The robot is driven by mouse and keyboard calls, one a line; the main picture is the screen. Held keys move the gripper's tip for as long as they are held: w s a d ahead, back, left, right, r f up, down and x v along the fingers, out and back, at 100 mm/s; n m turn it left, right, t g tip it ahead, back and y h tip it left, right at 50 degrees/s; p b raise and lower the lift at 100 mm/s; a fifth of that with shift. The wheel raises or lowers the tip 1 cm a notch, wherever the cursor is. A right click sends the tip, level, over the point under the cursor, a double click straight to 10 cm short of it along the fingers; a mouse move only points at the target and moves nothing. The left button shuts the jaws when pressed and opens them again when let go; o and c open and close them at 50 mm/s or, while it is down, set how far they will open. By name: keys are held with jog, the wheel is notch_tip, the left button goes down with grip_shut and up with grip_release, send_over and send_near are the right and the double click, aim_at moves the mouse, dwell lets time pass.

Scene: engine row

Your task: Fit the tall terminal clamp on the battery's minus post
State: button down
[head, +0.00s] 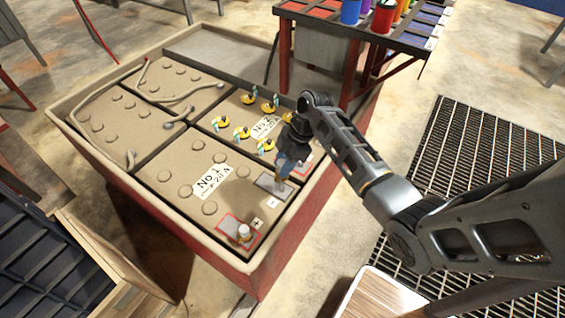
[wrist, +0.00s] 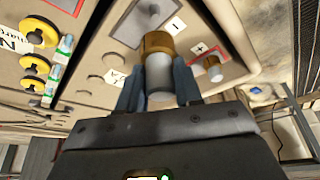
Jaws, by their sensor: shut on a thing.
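My gripper (head: 287,163) is shut on a terminal clamp with a brass ring (wrist: 158,43) and a pale cylindrical stem. The fingers grip the stem in the wrist view (wrist: 158,88). In the head view, the clamp's brass end (head: 284,183) is over the grey minus pad (head: 268,188) of battery No. 1 (head: 183,158). I cannot tell whether the ring touches the post.
A similar brass and pale clamp (head: 244,232) stands on the red-edged plus pad, close to the minus side. Yellow caps with small coloured pieces (head: 241,132) stand on battery No. 2. A rack with coloured cups (head: 383,18) is behind. Crate walls (head: 288,228) surround the batteries.

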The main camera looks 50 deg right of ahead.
jog(key=shift+f+b, duration=2.3)
jog(key=shift+f, duration=1.5)
jog(key=c, duration=0.7)
grip_release()
jog(key=shift+p+v, duration=0.75)
jog(key=shift+v, duration=3.1)
